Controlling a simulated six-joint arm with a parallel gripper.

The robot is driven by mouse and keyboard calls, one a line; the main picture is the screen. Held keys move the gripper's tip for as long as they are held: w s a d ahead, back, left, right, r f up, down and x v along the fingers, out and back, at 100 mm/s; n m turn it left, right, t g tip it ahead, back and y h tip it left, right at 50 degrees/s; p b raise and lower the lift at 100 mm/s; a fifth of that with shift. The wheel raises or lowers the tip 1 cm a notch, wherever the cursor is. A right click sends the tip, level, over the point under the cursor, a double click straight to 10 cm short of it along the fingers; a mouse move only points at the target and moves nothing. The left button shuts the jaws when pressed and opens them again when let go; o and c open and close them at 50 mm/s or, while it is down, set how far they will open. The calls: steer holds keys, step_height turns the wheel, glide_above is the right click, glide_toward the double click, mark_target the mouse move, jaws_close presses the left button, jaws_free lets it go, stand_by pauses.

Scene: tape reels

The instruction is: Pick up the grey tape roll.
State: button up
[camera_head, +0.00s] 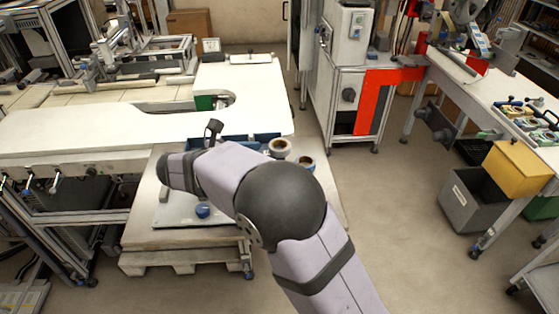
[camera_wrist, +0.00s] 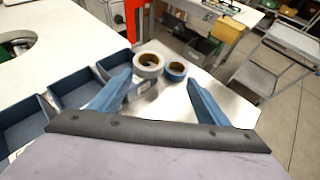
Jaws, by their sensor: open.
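The grey tape roll (camera_wrist: 147,71) lies flat on the white table, with its brown core hole facing up. In the head view it (camera_head: 281,156) is just beyond my arm. The rolls appear beyond the fingertips, with the grey one nearer the left finger.
Blue open bins (camera_wrist: 72,92) stand left of the fingers in the wrist view. A white worktop (camera_head: 100,128) lies to the left. The tabletop right of the rolls is clear up to its edge.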

mark_target(284, 145)
steer(key=shift+w+a+r+n+t, duration=0.4)
steer(key=shift+w+a+n+t, duration=0.1)
steer(key=shift+w+a, duration=0.2)
steer(key=shift+p+x, duration=0.5)
steer(key=shift+x, duration=1.2)
steer(key=shift+p+x, duration=0.55)
steer(key=shift+x, duration=1.4)
steer(key=shift+f, duration=0.1)
steer(key=c, duration=1.2)
steer(key=shift+c, duration=0.2)
step_height(284, 145, up, 10)
steer(key=b, duration=0.1)
